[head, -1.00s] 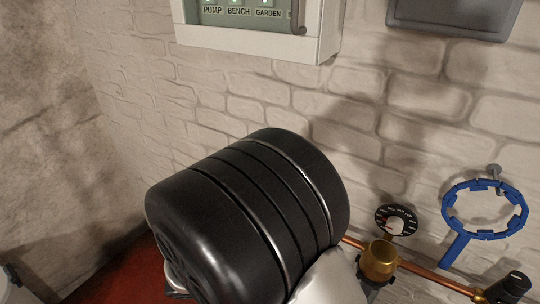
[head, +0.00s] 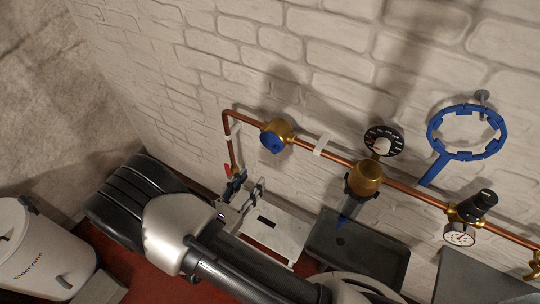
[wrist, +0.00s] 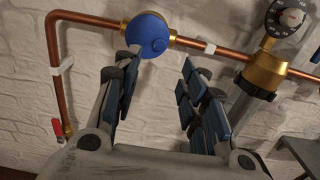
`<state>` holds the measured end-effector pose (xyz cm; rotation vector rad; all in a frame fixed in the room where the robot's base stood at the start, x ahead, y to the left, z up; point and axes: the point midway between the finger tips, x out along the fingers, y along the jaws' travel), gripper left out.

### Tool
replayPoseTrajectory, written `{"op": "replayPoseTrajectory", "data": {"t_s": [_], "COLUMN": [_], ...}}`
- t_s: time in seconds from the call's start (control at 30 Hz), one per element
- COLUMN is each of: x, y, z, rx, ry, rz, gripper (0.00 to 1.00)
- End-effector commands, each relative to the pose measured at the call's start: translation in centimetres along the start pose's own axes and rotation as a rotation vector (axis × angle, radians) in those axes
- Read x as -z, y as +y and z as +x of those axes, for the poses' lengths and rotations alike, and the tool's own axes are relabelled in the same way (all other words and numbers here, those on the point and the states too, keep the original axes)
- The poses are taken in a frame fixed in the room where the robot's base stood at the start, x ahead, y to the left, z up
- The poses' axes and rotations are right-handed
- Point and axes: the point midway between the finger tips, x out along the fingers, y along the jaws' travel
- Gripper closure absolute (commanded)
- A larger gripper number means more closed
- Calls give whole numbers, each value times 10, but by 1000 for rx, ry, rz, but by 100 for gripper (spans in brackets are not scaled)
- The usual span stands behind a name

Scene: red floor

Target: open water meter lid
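The water meter is a brass body (head: 287,130) on the copper pipe, with a round blue lid (head: 271,142) that looks shut. The blue lid also shows in the wrist view (wrist: 147,35), at the top, just beyond the left finger's tip. My gripper (head: 246,186) is below the meter in the head view. In the wrist view my gripper (wrist: 160,68) is open, with blue-padded fingers spread wide and nothing between them. The left finger overlaps the lid's lower edge in the picture; I see no clear contact.
The copper pipe (head: 330,148) runs along the white brick wall, with a red-handled valve (wrist: 57,126) at left. A brass filter (head: 365,180), dial (head: 384,142), pressure gauge (head: 459,236) and hanging blue ring wrench (head: 467,132) are to the right. A grey tray (head: 345,262) is below.

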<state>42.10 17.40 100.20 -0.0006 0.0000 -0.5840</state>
Motion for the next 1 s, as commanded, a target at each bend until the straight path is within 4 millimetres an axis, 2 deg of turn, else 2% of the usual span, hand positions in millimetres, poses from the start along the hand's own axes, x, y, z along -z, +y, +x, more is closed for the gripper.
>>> {"op": "replayPoseTrajectory", "data": {"t_s": [0.03,0.3,0.5,0.7,1.0], "x": [1,0,0,0,0], "y": [-1,-2,-1,0,0], "z": [13,71,102,114,115], "rx": [6,6,4,1,1], "ry": [0,0,0,0,0], "rz": [0,1,2,1,0], "gripper": [61,61,61,61,63]}}
